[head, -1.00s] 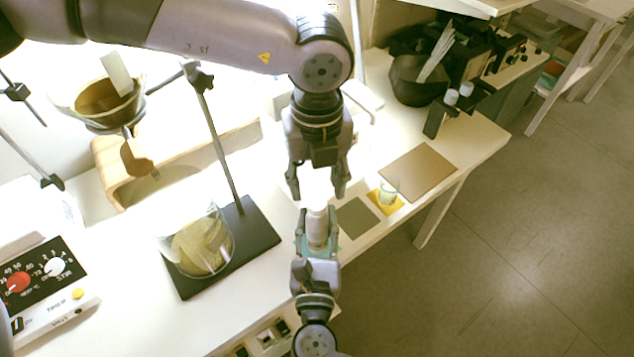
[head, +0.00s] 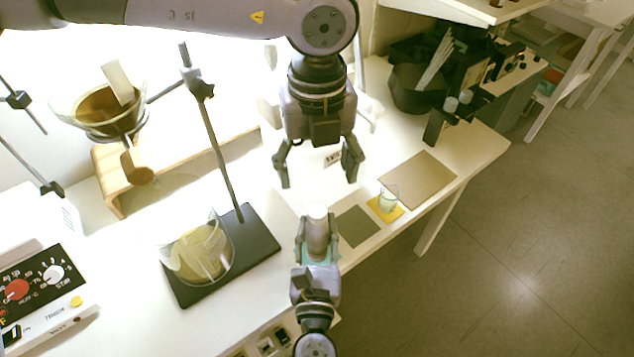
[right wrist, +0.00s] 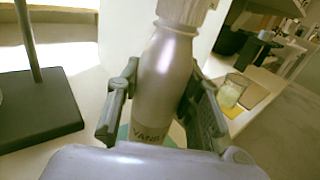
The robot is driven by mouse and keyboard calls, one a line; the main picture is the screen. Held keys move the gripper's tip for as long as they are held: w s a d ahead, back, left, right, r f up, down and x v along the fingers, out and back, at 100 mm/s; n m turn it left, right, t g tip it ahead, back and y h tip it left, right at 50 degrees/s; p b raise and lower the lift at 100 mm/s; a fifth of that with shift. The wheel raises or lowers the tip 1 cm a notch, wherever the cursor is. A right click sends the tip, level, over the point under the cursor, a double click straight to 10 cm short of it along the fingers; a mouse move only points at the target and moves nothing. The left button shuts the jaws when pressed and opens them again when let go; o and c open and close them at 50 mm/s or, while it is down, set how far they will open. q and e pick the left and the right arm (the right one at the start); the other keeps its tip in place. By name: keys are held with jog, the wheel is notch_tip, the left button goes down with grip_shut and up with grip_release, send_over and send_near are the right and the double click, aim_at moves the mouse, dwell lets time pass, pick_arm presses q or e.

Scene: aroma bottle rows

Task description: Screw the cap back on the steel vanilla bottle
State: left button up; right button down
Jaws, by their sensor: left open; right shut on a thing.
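The steel vanilla bottle (head: 318,236) stands upright in my right gripper (head: 317,243), whose fingers are shut around its sides. In the right wrist view the bottle (right wrist: 166,85) shows a silver body and part of a dark-lettered label. A pale cap (right wrist: 186,9) sits on its top, cut by the frame edge; the cap also shows in the head view (head: 317,211). I cannot tell how tight it is. My left gripper (head: 318,180) is open and empty, pointing down just above the cap and apart from it.
A stand with a dark base (head: 255,237) and a glass beaker (head: 198,250) is left of the bottle. A dark mat (head: 356,226), a small glass on a yellow mat (head: 388,198) and a brown board (head: 418,178) lie to the right, near the table edge.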

jog(key=c, duration=1)
grip_release()
jog(key=shift+c, duration=0.2)
pick_arm(q)
notch_tip(320, 180, up, 7)
jog(key=shift+f, duration=0.15)
pick_arm(e)
jog(key=shift+s, duration=0.1)
jog(key=s, duration=1.2)
jog(key=shift+a, duration=0.15)
jog(key=shift+w, duration=0.1)
